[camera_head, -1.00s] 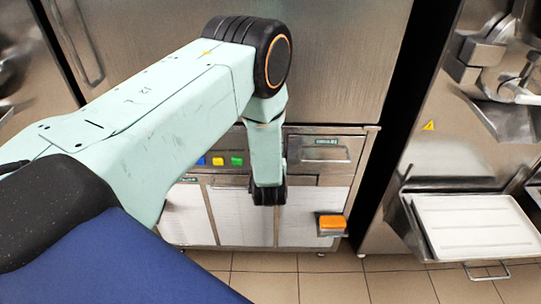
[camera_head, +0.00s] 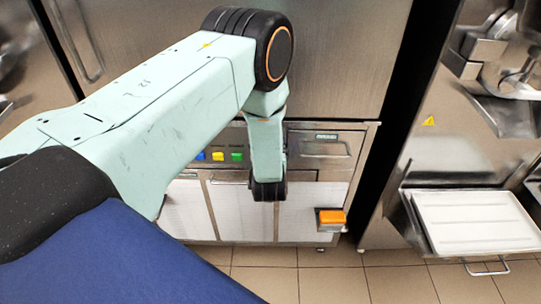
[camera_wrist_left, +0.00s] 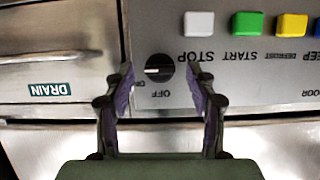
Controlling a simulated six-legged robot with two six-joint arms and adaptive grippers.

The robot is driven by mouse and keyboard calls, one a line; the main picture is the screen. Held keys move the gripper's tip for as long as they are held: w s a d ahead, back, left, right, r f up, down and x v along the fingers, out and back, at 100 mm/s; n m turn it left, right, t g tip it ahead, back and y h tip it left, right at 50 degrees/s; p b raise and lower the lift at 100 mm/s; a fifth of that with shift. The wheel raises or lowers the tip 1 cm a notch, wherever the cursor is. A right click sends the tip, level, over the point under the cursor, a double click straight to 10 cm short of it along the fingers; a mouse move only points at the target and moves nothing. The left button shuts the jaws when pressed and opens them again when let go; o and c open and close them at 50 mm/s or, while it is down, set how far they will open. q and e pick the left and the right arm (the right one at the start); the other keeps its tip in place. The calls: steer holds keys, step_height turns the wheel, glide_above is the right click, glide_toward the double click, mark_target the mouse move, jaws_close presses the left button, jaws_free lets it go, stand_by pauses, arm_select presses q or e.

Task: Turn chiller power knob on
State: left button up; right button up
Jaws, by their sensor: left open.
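The chiller power knob (camera_wrist_left: 159,68) is a round black dial on the grey control panel (camera_wrist_left: 235,72), between my fingertips in the left wrist view. Its white pointer line lies across the dial. The words OFF and ON beside it appear upside down. My left gripper (camera_wrist_left: 160,82) is open, with a purple-padded finger on each side of the knob and a gap to both. Whether the fingertips reach the knob's depth is unclear. In the head view my left arm covers the knob, and the gripper is mostly hidden behind its own wrist. My right gripper is not in view.
White, green and yellow buttons (camera_wrist_left: 248,24) sit near the knob. A DRAIN drawer (camera_wrist_left: 50,60) with a handle is beside the panel. In the head view, an orange block (camera_head: 332,217) on a bracket sticks out low, and a white tray (camera_head: 475,224) stands at right.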

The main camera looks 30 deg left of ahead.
arm_select(q)
steer(key=v, duration=1.1)
steer(key=shift+s, duration=0.2)
steer(key=shift+d+r, duration=0.1)
steer(key=shift+d, duration=0.05)
steer(key=s+d+f+m+g+h+b, duration=0.1)
steer(key=s+d+f+m+g+h, duration=0.1)
steer(key=s+f, duration=0.4)
steer(key=s+d+f+m+g+h+b, duration=0.2)
steer(key=s+f+g, duration=0.3)
steer(key=s, duration=0.9)
steer(key=s+d+f+m+g+h+b, duration=0.1)
steer(key=s+d+f+g+h, duration=0.2)
steer(key=s+f, duration=0.3)
steer(key=s+g, duration=0.1)
steer(key=s, duration=0.4)
steer(key=shift+f+m+b, duration=0.35)
steer(key=shift+m, duration=0.05)
